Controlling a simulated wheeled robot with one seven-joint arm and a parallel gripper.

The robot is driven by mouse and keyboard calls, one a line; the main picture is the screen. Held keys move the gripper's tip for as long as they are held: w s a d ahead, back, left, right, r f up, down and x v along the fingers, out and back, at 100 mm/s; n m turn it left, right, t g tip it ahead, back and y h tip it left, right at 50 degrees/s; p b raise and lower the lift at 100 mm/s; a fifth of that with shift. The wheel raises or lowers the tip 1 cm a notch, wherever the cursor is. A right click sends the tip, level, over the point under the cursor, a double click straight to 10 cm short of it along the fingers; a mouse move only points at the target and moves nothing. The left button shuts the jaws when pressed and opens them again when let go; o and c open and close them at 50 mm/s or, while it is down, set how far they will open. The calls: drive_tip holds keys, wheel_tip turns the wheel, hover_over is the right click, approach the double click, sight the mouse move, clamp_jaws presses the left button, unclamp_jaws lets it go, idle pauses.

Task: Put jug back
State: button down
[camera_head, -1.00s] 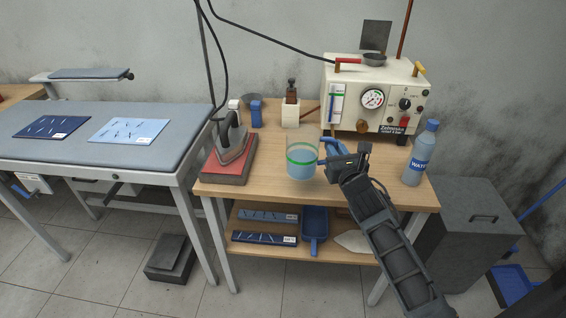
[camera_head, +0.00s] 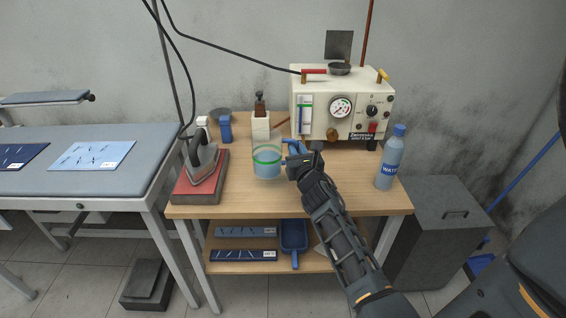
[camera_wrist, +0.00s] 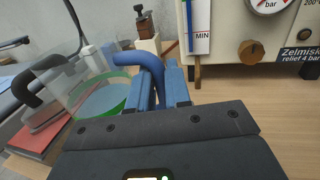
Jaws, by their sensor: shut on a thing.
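The jug (camera_head: 267,166) is a clear cup with a green band, bluish water and a blue handle. In the head view it is at the middle of the wooden table, left of my gripper (camera_head: 296,162). My gripper is shut on the blue handle. In the wrist view the jug (camera_wrist: 98,97) is at the left, with its handle (camera_wrist: 147,62) between the fingers (camera_wrist: 160,90). It looks close to upright. I cannot tell whether its base touches the table.
The cream steam generator (camera_head: 345,105) stands behind, with a gauge and a MIN level strip. An iron (camera_head: 203,155) on a red pad is at the left. A water bottle (camera_head: 391,158) is at the right. Bare tabletop (camera_head: 240,205) lies in front.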

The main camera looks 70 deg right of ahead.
drive_tip(key=w+f+b, duration=0.1)
drive_tip(key=f+b, duration=0.1)
drive_tip(key=w+f+b, duration=0.3)
drive_tip(key=f+b, duration=0.1)
drive_tip(key=shift+w+d+f+b, duration=0.25)
drive_tip(key=shift+d+f+b, duration=0.1)
drive_tip(key=shift+d+b, duration=0.05)
drive_tip(key=shift+f, duration=0.2)
drive_tip(key=c, duration=1)
unclamp_jaws()
drive_tip(key=shift+c, duration=0.2)
drive_tip(key=shift+r, duration=0.1)
drive_tip(key=shift+s+a+r, duration=0.1)
drive_tip(key=b+v, duration=0.1)
drive_tip(key=v, duration=1)
drive_tip(key=shift+s+a+b, duration=0.2)
drive_tip(key=shift+a+b, duration=0.1)
drive_tip(key=shift+a, duration=0.05)
